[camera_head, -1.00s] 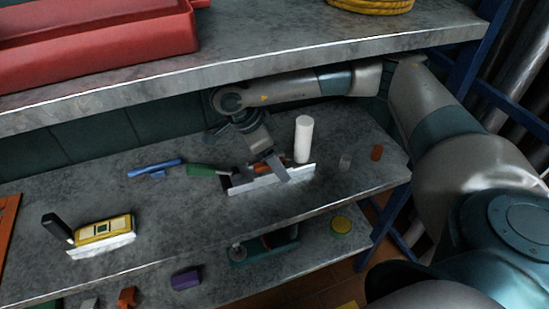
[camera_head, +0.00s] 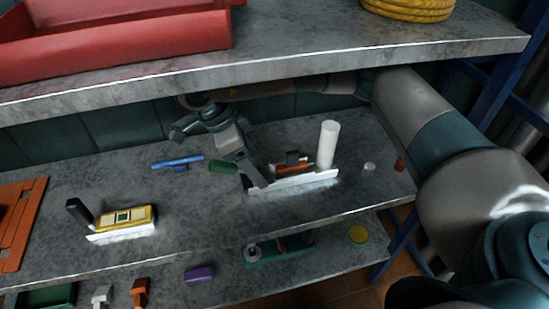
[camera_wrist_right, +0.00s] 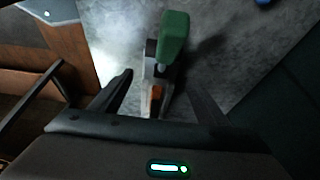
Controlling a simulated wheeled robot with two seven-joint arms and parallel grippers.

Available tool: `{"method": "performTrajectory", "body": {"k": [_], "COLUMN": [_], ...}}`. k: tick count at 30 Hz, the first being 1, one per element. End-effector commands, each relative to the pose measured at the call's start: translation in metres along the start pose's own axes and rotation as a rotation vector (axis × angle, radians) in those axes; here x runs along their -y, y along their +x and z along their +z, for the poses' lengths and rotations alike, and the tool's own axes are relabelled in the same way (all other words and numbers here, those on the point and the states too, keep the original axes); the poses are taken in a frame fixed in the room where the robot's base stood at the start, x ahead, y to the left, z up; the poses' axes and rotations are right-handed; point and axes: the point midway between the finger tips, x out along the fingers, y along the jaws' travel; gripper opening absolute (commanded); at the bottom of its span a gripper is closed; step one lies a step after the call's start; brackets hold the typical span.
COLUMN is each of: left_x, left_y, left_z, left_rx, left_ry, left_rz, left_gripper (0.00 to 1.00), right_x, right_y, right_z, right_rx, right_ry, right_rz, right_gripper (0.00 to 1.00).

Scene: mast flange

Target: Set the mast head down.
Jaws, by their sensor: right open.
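My right gripper (camera_head: 258,178) is open above the left end of a white-edged stand (camera_head: 310,181) on the middle shelf. An orange part (camera_head: 294,169) with a dark block (camera_head: 293,157) on it lies along the stand, apart from the fingers in the head view. I cannot tell for certain which thing is the mast head. A green-handled thing (camera_head: 222,166) lies left of the gripper. In the right wrist view, a green block (camera_wrist_right: 173,38) and a small orange piece (camera_wrist_right: 156,92) show beyond and between the open fingers (camera_wrist_right: 160,85). My left gripper is out of view.
A white cylinder (camera_head: 328,144) stands behind the stand's right end. A blue tool (camera_head: 178,162) and a yellow device (camera_head: 126,217) are to the left. The upper shelf (camera_head: 300,59) overhangs the arm. Bare shelf lies in front of the stand.

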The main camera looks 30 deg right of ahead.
Motion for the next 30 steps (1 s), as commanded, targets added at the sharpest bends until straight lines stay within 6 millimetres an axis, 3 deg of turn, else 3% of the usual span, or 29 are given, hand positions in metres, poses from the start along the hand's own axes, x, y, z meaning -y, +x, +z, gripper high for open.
{"method": "performTrajectory", "body": {"k": [8,30], "left_x": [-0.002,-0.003], "left_y": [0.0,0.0], "left_z": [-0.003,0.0], "left_rx": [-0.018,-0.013], "left_ry": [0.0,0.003], "left_rz": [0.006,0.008], "left_gripper": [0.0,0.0], "right_x": [0.0,0.0], "right_y": [-0.009,-0.01], "right_z": [0.023,0.024], "right_rx": [0.0,0.0], "right_ry": [-0.001,-0.001], "right_rz": [0.0,0.001], "right_gripper": [0.69,0.69]}}
